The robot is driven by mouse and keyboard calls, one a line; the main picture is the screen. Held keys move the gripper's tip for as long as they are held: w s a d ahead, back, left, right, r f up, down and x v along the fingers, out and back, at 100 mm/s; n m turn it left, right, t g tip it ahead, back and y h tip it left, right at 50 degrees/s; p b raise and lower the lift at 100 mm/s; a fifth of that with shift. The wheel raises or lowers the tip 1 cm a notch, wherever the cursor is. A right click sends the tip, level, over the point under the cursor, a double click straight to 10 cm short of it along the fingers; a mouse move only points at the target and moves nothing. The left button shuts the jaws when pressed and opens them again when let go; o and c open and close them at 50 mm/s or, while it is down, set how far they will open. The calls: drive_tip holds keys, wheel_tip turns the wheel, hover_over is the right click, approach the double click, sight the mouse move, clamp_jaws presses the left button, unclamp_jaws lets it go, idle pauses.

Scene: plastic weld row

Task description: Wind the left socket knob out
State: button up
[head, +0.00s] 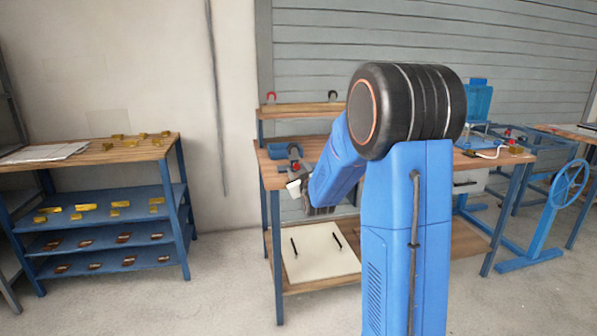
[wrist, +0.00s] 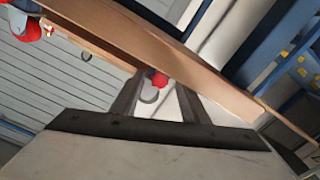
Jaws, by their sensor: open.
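My blue arm stands in front of the workbench, and my gripper (head: 318,209) is low at its front left, partly hidden in the head view. In the wrist view my gripper (wrist: 158,88) is open, with its two dark fingers apart. A small red part (wrist: 156,78) with a grey curved hook shows between the fingers; I cannot tell its distance, and nothing is visibly gripped. At the bench's left end a red knob (head: 295,167) sits on a grey fitting beside a blue cylinder (head: 274,154). I cannot tell for sure which part is the left socket knob.
The wooden bench top (head: 262,172) has a raised shelf (head: 300,110) with a red and a black hook-shaped piece. A rack (head: 100,207) with yellow and brown parts stands left. A blue handwheel (head: 570,185) is at the right. Floor between rack and bench is clear.

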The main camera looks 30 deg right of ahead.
drive_tip(key=v, duration=1.7)
drive_tip(key=shift+s, duration=0.2)
drive_tip(key=shift+w+r, duration=0.1)
drive_tip(key=shift+w, duration=0.05)
